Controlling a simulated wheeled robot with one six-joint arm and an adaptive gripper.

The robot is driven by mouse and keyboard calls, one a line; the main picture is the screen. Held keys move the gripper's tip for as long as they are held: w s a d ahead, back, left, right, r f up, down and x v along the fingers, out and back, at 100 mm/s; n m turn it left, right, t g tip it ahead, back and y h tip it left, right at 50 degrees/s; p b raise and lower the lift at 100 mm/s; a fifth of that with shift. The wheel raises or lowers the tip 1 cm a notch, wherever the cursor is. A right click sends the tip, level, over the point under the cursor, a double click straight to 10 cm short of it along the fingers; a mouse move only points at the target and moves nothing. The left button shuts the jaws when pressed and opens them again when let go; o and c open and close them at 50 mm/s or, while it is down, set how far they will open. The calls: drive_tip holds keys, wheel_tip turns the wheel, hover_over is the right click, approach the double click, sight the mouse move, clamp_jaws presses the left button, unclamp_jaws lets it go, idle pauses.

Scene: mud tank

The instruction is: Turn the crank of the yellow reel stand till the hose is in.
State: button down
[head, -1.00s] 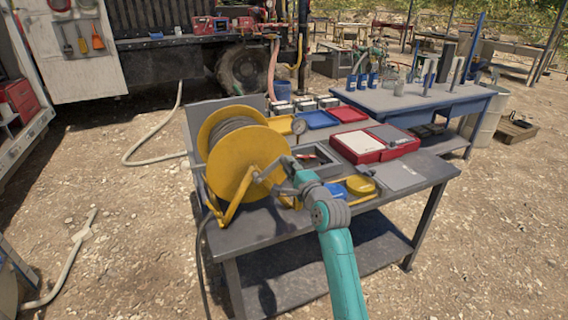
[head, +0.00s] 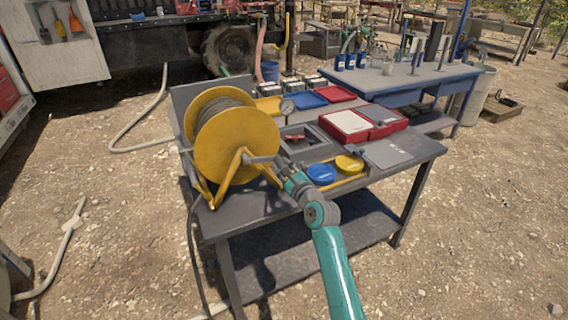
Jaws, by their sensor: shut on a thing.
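The yellow reel stand (head: 238,143) stands on the left part of a dark grey workbench. Dark hose (head: 216,104) is wound on its drum, and a dark length of hose (head: 191,235) hangs down past the bench's left side. A short grey crank (head: 263,158) reaches right from the middle of the yellow disc. My gripper (head: 281,164) is at the crank's outer end and is shut on its handle. The handle itself is mostly hidden by the gripper, and the fingers are small in this view.
The bench (head: 258,208) also bears a pressure gauge (head: 287,107), a grey open box (head: 305,142), a blue disc (head: 321,173), a yellow disc (head: 349,163) and a red case (head: 347,126). A blue-grey table (head: 420,85) stands behind. Open gravel lies right and in front.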

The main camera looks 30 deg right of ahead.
drive_tip(key=shift+a+f, duration=0.2)
drive_tip(key=shift+f, duration=0.5)
drive_tip(key=c, duration=0.9)
unclamp_jaws()
drive_tip(key=shift+a, duration=0.1)
drive_tip(key=shift+r, duration=0.1)
drive_tip(key=s, duration=1.2)
